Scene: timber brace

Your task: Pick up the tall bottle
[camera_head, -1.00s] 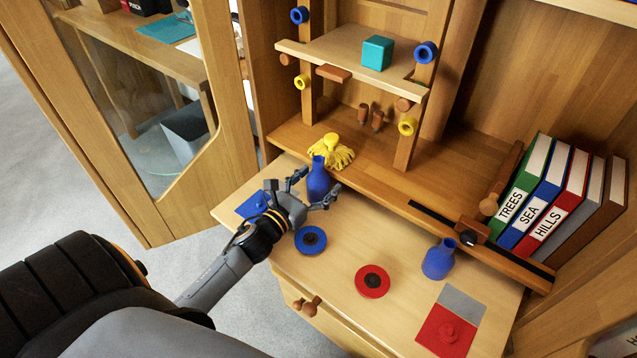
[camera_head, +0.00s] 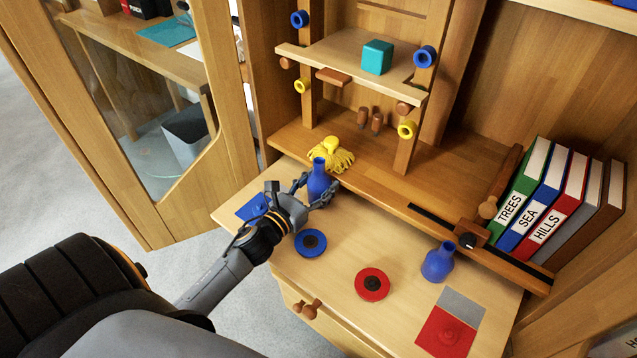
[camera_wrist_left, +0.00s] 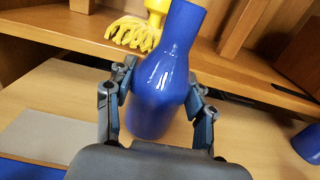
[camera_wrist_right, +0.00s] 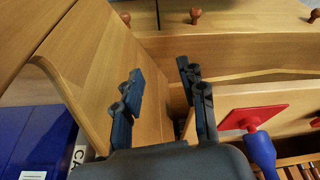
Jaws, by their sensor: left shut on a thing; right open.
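The tall blue bottle (camera_head: 318,178) stands upright on the desk top, near its back left. My left gripper (camera_head: 318,196) is shut on it, with a finger on each side of its body. The left wrist view shows the bottle (camera_wrist_left: 165,85) between the two fingers (camera_wrist_left: 162,105), its neck rising above them. A shorter, wider blue bottle (camera_head: 438,262) stands apart at the right of the desk. My right gripper (camera_wrist_right: 158,105) is open and empty in the right wrist view; it does not show in the head view.
A yellow mop-like item (camera_head: 331,155) lies on the ledge behind the bottle. A blue disc (camera_head: 311,243) and a red disc (camera_head: 372,284) lie on the desk (camera_head: 340,300). Binders (camera_head: 535,200) stand at the right. A red scraper-like tool (camera_wrist_right: 252,118) is near my right gripper.

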